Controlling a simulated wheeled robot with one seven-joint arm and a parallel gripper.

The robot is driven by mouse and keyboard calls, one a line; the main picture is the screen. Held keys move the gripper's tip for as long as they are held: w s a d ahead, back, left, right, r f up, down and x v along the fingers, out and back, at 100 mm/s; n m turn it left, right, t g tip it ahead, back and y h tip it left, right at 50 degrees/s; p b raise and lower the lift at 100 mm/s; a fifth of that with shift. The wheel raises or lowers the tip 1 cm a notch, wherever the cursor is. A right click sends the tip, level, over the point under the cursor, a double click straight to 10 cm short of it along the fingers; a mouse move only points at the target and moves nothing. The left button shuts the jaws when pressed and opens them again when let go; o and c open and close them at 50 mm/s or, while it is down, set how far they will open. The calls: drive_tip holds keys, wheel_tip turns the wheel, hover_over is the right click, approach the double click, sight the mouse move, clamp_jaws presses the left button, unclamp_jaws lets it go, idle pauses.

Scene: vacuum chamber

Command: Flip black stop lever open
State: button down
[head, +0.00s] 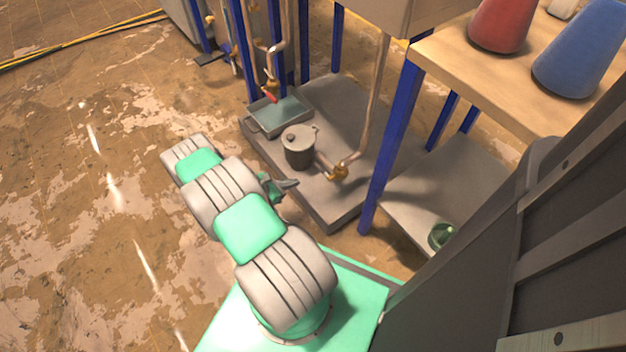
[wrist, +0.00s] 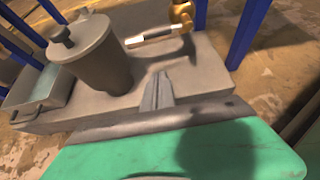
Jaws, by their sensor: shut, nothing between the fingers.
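My gripper (head: 287,185) is shut and empty, in front of the grey platform and to the left of the brass valve. Its closed fingers (wrist: 157,90) point away from the camera in the wrist view. The brass valve (head: 338,173) sits on a pipe low over the platform, right of a lidded grey pot. In the wrist view the valve (wrist: 182,14) is at the top, beyond the fingertips and apart from them, with a short pale and dark pipe toward the pot. I cannot clearly make out a black lever on it.
The grey pot (head: 299,150) and a shallow tray (head: 280,115) stand on the platform (head: 333,208). A blue post (head: 391,145) rises right of the valve. A wooden shelf (head: 470,65) holds red and blue cones. The floor at left is clear.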

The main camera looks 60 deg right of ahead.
sight(320, 168)
drive_tip(key=b+x, duration=0.3)
drive_tip(key=x, duration=0.6)
drive_tip(key=shift+s+d+f, duration=0.2)
drive_tip(key=shift+f, duration=0.1)
drive_tip(key=r, duration=0.2)
drive_tip(key=d+r, duration=0.1)
drive_tip(key=r, duration=0.1)
drive_tip(key=shift+s, duration=0.25)
drive_tip(key=shift+r, duration=0.2)
